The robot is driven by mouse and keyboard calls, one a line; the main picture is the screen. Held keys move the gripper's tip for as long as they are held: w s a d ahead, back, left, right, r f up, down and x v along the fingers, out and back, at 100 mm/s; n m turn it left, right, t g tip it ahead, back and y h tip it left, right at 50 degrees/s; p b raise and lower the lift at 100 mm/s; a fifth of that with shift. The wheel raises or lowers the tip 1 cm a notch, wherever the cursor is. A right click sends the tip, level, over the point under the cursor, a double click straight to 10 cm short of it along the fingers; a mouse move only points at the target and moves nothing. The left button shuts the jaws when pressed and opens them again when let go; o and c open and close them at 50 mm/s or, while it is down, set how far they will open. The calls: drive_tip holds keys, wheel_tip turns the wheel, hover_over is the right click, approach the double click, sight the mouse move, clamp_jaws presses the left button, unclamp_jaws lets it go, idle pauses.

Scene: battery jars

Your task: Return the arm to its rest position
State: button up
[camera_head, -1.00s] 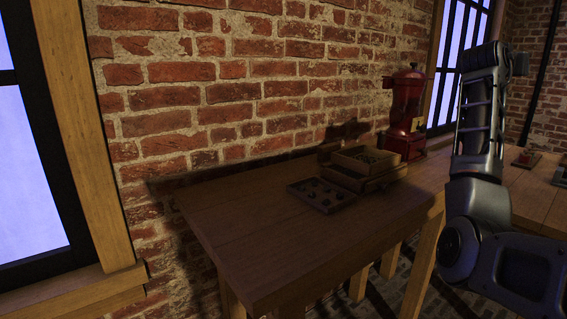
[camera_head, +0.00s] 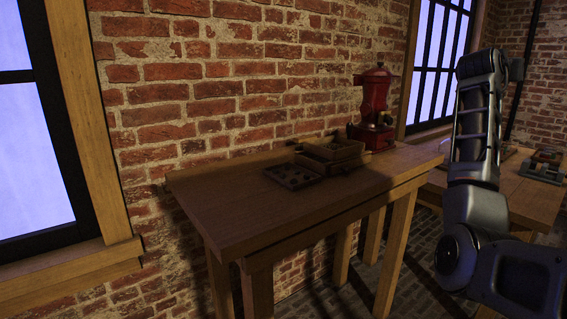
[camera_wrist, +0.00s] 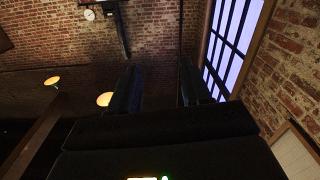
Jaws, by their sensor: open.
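My arm (camera_head: 474,170) is folded upright at the right of the head view, with its upper end raised. My gripper (camera_wrist: 158,88) shows in the wrist view as two dark fingers standing well apart, with nothing between them. It faces the room, with a brick wall and a tall window beyond. The gripper's fingers cannot be made out in the head view.
A wooden table (camera_head: 225,215) stands against the brick wall. It carries a dark compartment tray (camera_head: 293,176), a wooden box (camera_head: 335,150) and a red machine (camera_head: 374,105). Another table (camera_head: 520,195) stands behind my arm. The front left of the near table is bare.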

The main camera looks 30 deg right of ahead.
drive_tip(key=w+a+f+n+t+y, duration=0.1)
drive_tip(key=w+a+f+n+t, duration=0.2)
drive_tip(key=a+f, duration=0.6)
drive_tip(key=w+a+f+n+t+y, duration=0.1)
drive_tip(key=w+a+f+n+t, duration=0.3)
drive_tip(key=f, duration=0.9)
drive_tip(key=s+a+f+n+t+y+p, duration=0.1)
drive_tip(key=s+a+f+n+t+y, duration=0.15)
drive_tip(key=a+f, duration=0.65)
drive_tip(key=s+a+f+n+t+y+p, duration=0.1)
drive_tip(key=s+a+f+n+t+y, duration=0.15)
drive_tip(key=a+f, duration=0.7)
drive_tip(key=s+a+f+n+t+y, duration=0.1)
drive_tip(key=s+a+f+n+y, duration=0.15)
drive_tip(key=s+a, duration=0.6)
drive_tip(key=s+a+f+n+y, duration=0.1)
drive_tip(key=s+a+y, duration=0.4)
drive_tip(key=a, duration=0.6)
drive_tip(key=s+a+r+y, duration=0.1)
drive_tip(key=s+a+r, duration=0.2)
drive_tip(key=s, duration=0.4)
drive_tip(key=s+a+r+y+p, duration=0.1)
drive_tip(key=s+a+r, duration=0.1)
drive_tip(key=s+a, duration=0.2)
drive_tip(key=s+a+r+y, duration=0.1)
drive_tip(key=s+a+r, duration=0.2)
drive_tip(key=s, duration=0.6)
drive_tip(key=shift+s+a+r, duration=0.3)
drive_tip(key=shift+s+a, duration=0.05)
drive_tip(key=shift+a, duration=0.15)
